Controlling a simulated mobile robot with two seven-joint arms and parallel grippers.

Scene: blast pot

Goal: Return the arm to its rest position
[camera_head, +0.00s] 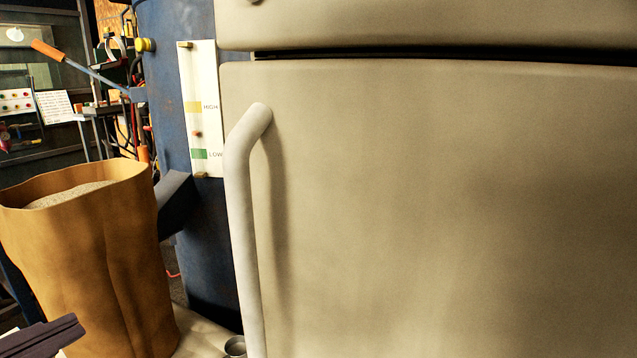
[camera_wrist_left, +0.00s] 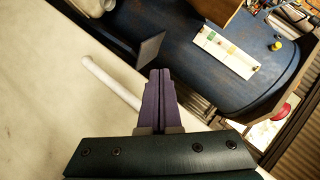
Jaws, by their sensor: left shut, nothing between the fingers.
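My left gripper (camera_head: 78,327) shows at the lower left of the head view, in front of the lower part of a brown paper bag (camera_head: 90,255). In the left wrist view its dark purple fingers (camera_wrist_left: 160,72) are together with nothing between them. Most of the left arm is out of the head view. My right gripper does not show.
A large beige panel (camera_head: 450,200) with a pale curved handle (camera_head: 240,200) fills the right. The blue pot (camera_head: 205,240) stands behind, with a HIGH/LOW gauge (camera_head: 200,130) and a dark flat plate (camera_head: 174,192). The bag holds grit. An orange-handled lever (camera_head: 48,50) is upper left.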

